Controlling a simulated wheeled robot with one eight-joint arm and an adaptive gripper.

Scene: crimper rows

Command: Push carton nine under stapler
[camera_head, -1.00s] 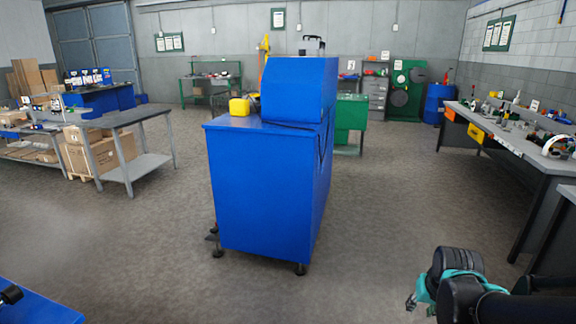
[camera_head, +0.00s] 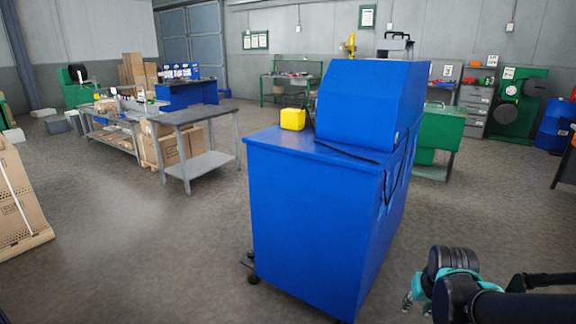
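I cannot make out a carton marked nine or a stapler in this view. Brown cartons (camera_head: 172,148) are stacked on a low pallet behind the grey table at the left, and more cardboard (camera_head: 17,205) stands at the left edge. My gripper (camera_head: 408,303) shows small at the lower right, beside my dark arm with teal parts. It is in front of the blue machine and far from the cartons. Its fingers are too small and partly hidden to tell whether they are open or shut.
A large blue machine cabinet (camera_head: 310,220) with a yellow box (camera_head: 292,119) on it stands close in front. A grey table (camera_head: 190,117) and a long workbench (camera_head: 112,124) are at the left. The floor between cabinet and left cardboard is clear.

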